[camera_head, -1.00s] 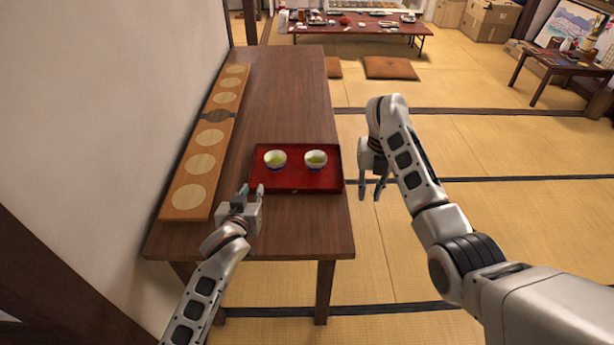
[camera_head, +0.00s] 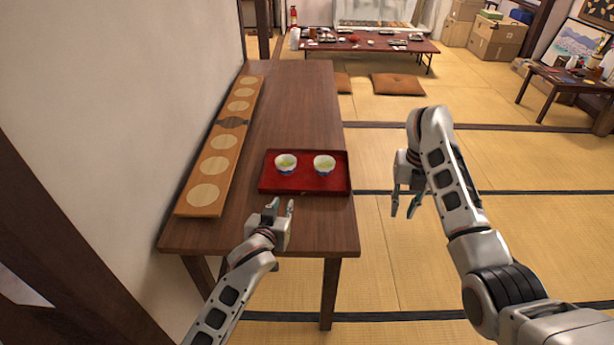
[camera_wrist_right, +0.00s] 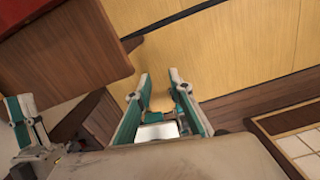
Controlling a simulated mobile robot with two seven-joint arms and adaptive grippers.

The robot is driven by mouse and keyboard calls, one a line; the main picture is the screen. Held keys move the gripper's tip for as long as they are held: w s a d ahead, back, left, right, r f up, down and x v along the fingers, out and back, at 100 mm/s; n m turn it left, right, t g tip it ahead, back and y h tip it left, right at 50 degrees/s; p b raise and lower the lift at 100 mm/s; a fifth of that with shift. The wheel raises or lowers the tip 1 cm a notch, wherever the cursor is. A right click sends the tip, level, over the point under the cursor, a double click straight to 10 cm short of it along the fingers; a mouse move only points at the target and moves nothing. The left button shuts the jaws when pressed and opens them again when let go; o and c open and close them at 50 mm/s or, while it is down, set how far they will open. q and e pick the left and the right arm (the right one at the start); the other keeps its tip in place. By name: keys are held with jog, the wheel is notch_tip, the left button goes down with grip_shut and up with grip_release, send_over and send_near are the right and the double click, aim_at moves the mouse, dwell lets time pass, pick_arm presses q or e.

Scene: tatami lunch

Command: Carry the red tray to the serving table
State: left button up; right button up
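The red tray (camera_head: 305,184) lies flat on the near part of a long brown wooden table (camera_head: 295,100). Two cups of green tea stand on it, a left cup (camera_head: 286,164) and a right cup (camera_head: 324,165). My left gripper (camera_head: 279,206) is just in front of the tray's near left side, with its fingers apart and nothing between them. My right gripper (camera_head: 404,206) is to the right of the table, over the floor, apart from the tray. In the right wrist view its fingers (camera_wrist_right: 161,92) are spread and empty. A corner of the red tray (camera_wrist_right: 35,12) shows there at the upper left.
A wooden board with pale discs (camera_head: 217,160) lies along the table's left side by the wall. A low reddish table with dishes (camera_head: 368,44) stands at the back, with floor cushions (camera_head: 397,84) before it. Open tatami floor (camera_head: 480,155) lies to the right.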

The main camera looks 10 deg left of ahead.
notch_tip(320, 180, up, 9)
jog(key=shift+a, duration=0.15)
dwell(0.5)
